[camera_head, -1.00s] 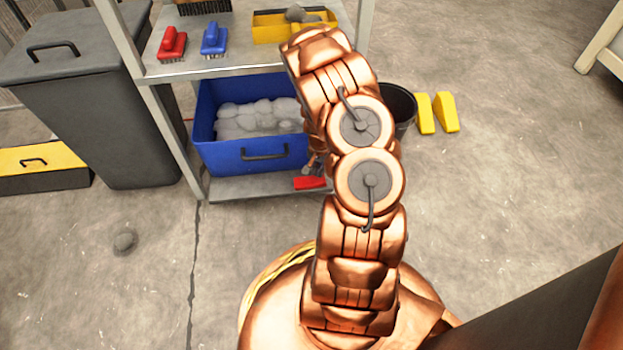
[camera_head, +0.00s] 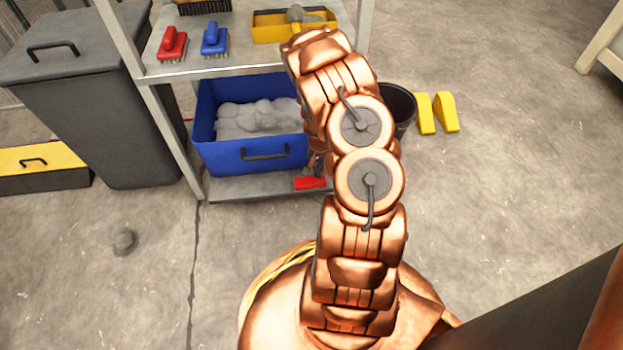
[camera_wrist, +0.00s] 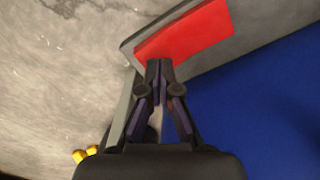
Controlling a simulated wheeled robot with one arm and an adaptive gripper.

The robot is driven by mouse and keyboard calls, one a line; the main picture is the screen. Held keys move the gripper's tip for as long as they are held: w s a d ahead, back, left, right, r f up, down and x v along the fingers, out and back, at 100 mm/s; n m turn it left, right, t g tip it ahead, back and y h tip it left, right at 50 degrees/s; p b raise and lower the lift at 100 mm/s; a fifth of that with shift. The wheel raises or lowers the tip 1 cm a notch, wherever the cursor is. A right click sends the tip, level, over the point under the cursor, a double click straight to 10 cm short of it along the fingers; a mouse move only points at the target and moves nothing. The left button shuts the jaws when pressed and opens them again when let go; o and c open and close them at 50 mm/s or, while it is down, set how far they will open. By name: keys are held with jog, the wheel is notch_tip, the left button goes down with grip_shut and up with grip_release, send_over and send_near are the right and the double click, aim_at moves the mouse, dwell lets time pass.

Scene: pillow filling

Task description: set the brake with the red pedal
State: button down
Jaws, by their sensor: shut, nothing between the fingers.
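The red pedal (camera_head: 309,183) is a small flat red plate at the front edge of the rack's grey lower shelf (camera_head: 240,187), below the blue bin. In the wrist view the red pedal (camera_wrist: 190,32) lies just beyond the fingertips. My gripper (camera_wrist: 159,66) is shut and empty, its tips overlapping the pedal's near edge in the picture. I cannot tell whether they touch it. In the head view my arm hides most of the gripper; only a small dark part shows just above the pedal.
The blue bin (camera_head: 250,158) with pale filling stands on the lower shelf and also fills the wrist view's right side (camera_wrist: 265,110). A black bucket (camera_head: 402,103) and yellow wedges (camera_head: 426,114) are to the right. A grey lump (camera_head: 124,242) lies on open floor.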

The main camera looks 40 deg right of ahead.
jog(key=shift+f, duration=1.1)
dwell(0.7)
jog(key=shift+r+p, duration=1.5)
jog(key=shift+r, duration=2.05)
